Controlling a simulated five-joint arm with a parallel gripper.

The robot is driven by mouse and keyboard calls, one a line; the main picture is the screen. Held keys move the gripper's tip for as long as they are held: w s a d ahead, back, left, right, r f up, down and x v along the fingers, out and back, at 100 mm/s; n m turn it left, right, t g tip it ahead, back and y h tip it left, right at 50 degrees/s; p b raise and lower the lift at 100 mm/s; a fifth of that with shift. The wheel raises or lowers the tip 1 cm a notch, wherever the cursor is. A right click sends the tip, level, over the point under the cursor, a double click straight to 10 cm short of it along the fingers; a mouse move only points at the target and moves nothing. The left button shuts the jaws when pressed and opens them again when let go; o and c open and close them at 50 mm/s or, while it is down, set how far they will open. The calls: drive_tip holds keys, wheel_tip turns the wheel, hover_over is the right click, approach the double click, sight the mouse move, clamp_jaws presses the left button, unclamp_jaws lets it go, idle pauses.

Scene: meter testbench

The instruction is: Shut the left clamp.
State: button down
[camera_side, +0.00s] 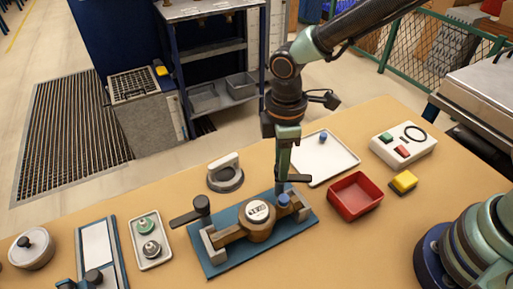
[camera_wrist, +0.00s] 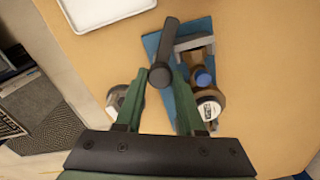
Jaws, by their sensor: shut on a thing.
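A brass meter (camera_side: 258,222) with a white dial and a blue cap (camera_side: 284,200) sits on a blue fixture plate (camera_side: 222,266) in the side view. A clamp with a black lever and knob (camera_side: 202,204) stands at the plate's left end, its lever pointing outward. My gripper (camera_side: 284,178) is at this right-end lever. In the wrist view my gripper (camera_wrist: 161,78) is shut on the knob of a black lever (camera_wrist: 169,38), beside the blue cap. I cannot tell which clamp the task calls left.
A white tray (camera_side: 340,160) lies behind the fixture, and a red bin (camera_side: 354,194) stands to its right. A small tray (camera_side: 149,252) with two fittings lies to the left.

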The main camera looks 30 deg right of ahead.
drive_tip(key=m, duration=0.6)
drive_tip(key=shift+w+m, duration=0.1)
drive_tip(key=shift+m, duration=0.2)
drive_tip(key=m, duration=0.5)
drive_tip(key=shift+d, duration=0.1)
drive_tip(key=shift+m, duration=0.3)
drive_tip(key=c, duration=0.5)
unclamp_jaws()
drive_tip(key=shift+r, duration=0.1)
wheel_tip(320, 180, up, 12)
